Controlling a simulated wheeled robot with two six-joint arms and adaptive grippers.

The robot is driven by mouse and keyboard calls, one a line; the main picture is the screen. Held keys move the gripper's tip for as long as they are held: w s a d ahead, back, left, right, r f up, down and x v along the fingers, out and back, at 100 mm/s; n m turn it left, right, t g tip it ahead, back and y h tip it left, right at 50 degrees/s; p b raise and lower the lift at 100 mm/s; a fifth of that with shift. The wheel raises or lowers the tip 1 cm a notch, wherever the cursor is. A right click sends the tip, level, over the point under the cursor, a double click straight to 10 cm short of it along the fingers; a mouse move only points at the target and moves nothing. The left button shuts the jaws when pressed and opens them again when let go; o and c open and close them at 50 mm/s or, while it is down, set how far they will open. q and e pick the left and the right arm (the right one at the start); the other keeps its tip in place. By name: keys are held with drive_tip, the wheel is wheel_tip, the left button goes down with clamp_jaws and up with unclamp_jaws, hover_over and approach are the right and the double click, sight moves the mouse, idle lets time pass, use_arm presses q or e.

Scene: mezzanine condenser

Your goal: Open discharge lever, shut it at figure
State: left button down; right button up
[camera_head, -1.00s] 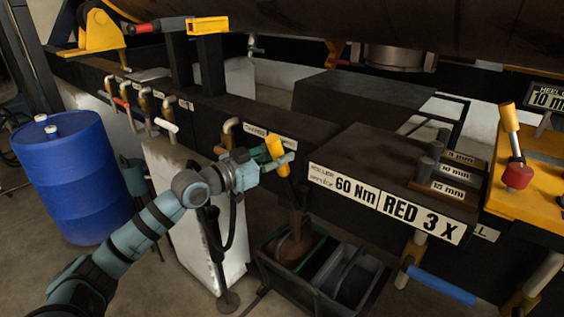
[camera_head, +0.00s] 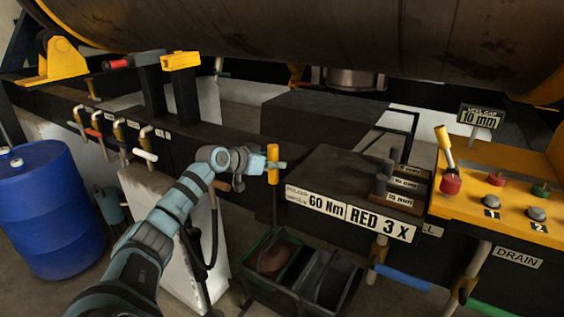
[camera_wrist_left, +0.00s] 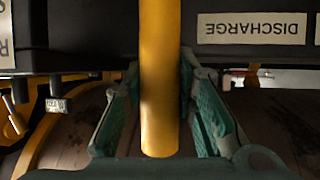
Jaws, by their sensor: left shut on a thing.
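The discharge lever is a yellow handle (camera_head: 273,157) standing upright at the front edge of the dark frame. In the left wrist view the yellow bar (camera_wrist_left: 160,60) runs down between the fingers, beside an upside-down DISCHARGE label (camera_wrist_left: 252,28). My left gripper (camera_head: 270,167) is shut around the handle; its green pads (camera_wrist_left: 163,112) flank the bar. Below stands a green-rimmed bin (camera_head: 254,280) with a brown mass (camera_head: 273,260) in it. No stream falls from above. A sign reads 10 mm (camera_head: 481,117). My right gripper is out of view.
A grey bin (camera_head: 330,285) stands beside the green one. A blue drum (camera_head: 45,215) and a white block (camera_head: 160,190) stand left. A yellow panel (camera_head: 500,180) with knobs and a dark box with a 60 Nm label (camera_head: 325,203) are on the right.

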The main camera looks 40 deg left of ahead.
sight(274, 145)
use_arm(q)
drive_tip(key=shift+r, duration=0.1)
drive_tip(key=c, duration=1.5)
unclamp_jaws()
drive_tip(key=shift+c, duration=0.2)
drive_tip(key=shift+o, duration=1.2)
drive_tip(key=shift+w, duration=0.1)
wheel_tip(274, 145, up, 10)
drive_tip(key=shift+f, duration=0.15)
